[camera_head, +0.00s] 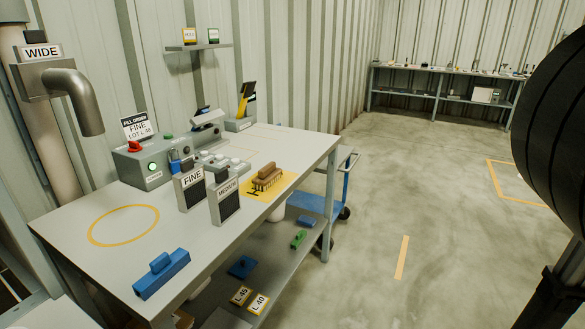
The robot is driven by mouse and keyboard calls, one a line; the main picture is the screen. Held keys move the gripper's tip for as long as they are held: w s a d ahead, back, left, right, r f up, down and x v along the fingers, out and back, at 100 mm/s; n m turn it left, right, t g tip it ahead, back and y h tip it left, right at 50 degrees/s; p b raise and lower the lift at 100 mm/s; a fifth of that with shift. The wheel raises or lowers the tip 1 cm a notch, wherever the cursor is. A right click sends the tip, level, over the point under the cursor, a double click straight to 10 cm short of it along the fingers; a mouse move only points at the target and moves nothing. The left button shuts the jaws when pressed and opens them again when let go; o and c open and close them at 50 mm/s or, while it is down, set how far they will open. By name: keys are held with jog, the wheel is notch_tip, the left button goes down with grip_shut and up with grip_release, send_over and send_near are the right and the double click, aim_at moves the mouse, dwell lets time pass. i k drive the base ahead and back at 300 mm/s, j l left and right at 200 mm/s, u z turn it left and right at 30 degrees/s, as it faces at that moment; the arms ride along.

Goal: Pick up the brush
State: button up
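A brown brush (266,178) with a raised grip on top lies on a yellow mat (285,182) near the right edge of the workbench. The mat has dark markings, partly covered. Nothing touches the brush from above. My gripper's fingers do not show. Large black rounded parts, apparently of my own arm, fill the right edge of the view, well apart from the brush.
FINE (191,190) and MEDIUM (226,200) holders stand left of the brush. A blue handled block (162,274) lies at the bench's (190,236) front, near a yellow circle. The floor to the right is clear.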

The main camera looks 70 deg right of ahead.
aim_at(268, 174)
jog(key=z, duration=1.35)
jog(key=l, duration=0.1)
jog(key=i+u, duration=0.05)
